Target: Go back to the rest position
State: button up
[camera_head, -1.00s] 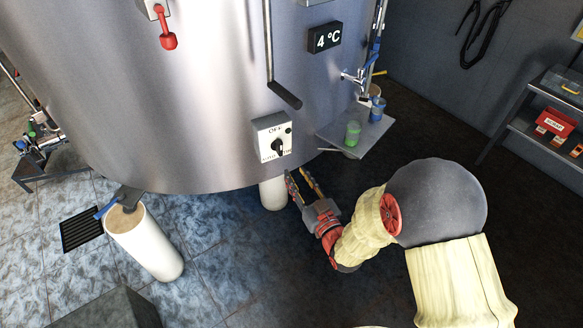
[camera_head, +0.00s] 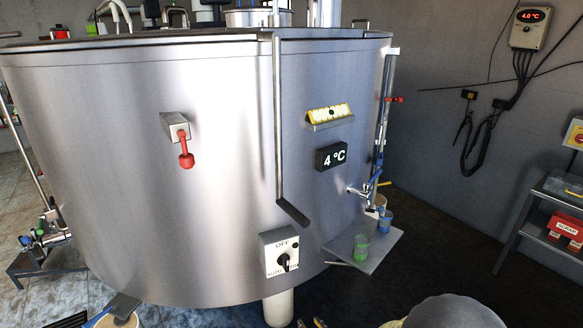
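My gripper (camera_head: 310,323) shows only as two fingertips at the bottom edge, below the tank and just right of its white leg. The tips are apart with nothing visible between them; the rest of the gripper is cut off. A rounded grey part of my arm shows at the bottom right. The large steel tank (camera_head: 225,130) fills the middle.
A small shelf (camera_head: 375,262) juts from the tank's right side, holding a green cup (camera_head: 361,247) and a blue cup (camera_head: 386,221) near a tap (camera_head: 361,192). A rack with a red box (camera_head: 566,228) stands at the far right. Dark floor lies between tank and rack.

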notch_tip(320, 180, down, 4)
jog(key=s+d+g+h, duration=0.2)
jog(key=s+d+g, duration=0.1)
jog(key=s+d+r+m+g+h+p, duration=0.1)
jog(key=s+d+r+m+g+h, duration=0.15)
jog(key=s+d+r+g, duration=0.45)
jog(key=s+d+r+t+p, duration=0.1)
jog(key=s+r, duration=0.4)
jog(key=r, duration=0.5)
jog(key=s+d+r+m+t+p, duration=0.1)
jog(key=s+r, duration=0.3)
jog(key=r, duration=0.6)
jog(key=s+r+m+t+p, duration=0.1)
jog(key=s+r, duration=0.4)
jog(key=r, duration=0.5)
jog(key=shift+s+d+p, duration=0.3)
jog(key=shift+d+p, duration=0.1)
